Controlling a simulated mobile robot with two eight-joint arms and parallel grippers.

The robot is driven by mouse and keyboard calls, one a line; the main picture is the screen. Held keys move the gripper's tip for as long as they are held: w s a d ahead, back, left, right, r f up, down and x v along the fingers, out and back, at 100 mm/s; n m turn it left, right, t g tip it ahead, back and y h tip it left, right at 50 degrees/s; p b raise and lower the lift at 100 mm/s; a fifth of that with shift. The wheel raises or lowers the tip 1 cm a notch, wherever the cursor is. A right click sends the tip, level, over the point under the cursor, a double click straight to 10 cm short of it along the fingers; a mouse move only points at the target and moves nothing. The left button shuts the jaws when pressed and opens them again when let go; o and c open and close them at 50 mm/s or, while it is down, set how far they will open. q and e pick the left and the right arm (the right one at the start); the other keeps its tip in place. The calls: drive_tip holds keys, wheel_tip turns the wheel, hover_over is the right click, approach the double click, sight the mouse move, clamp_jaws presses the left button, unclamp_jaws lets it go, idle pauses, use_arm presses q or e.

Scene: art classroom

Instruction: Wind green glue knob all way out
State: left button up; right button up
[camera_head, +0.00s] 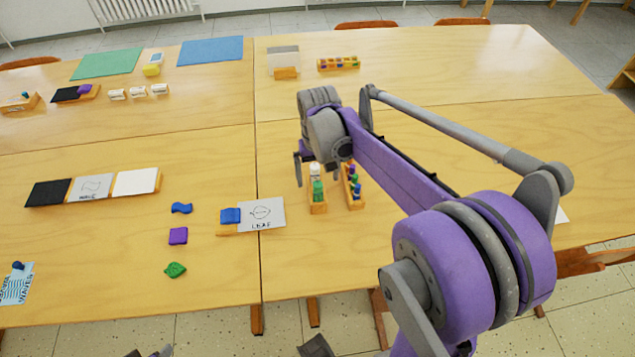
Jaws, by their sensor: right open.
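A small glue stick with a green lower part (318,187) and a whitish top (315,170) stands upright in a narrow wooden holder (318,208) on the near table. My right gripper (316,177) hangs at the glue stick from above, with one grey finger to its left and the other behind it or to its right. The jaws are open. I cannot tell whether a finger touches the glue stick. The gripper body hides the space just behind it. My left gripper is not clearly seen.
A second wooden rack (353,195) with several coloured pieces stands close to the right. A leaf card (262,214) and a blue piece (230,215) lie to the left. Purple (178,236) and green (175,270) pieces lie farther left. The table front is clear.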

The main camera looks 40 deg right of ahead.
drive_tip(key=shift+f+b, duration=0.65)
drive_tip(key=shift+f, duration=0.4)
drive_tip(key=c, duration=1.4)
drive_tip(key=shift+c, duration=0.2)
drive_tip(key=m, duration=0.5)
drive_tip(key=shift+m, duration=0.4)
drive_tip(key=m, duration=0.5)
drive_tip(key=shift+m, duration=0.4)
drive_tip(key=o, duration=1.4)
drive_tip(key=shift+o, duration=0.2)
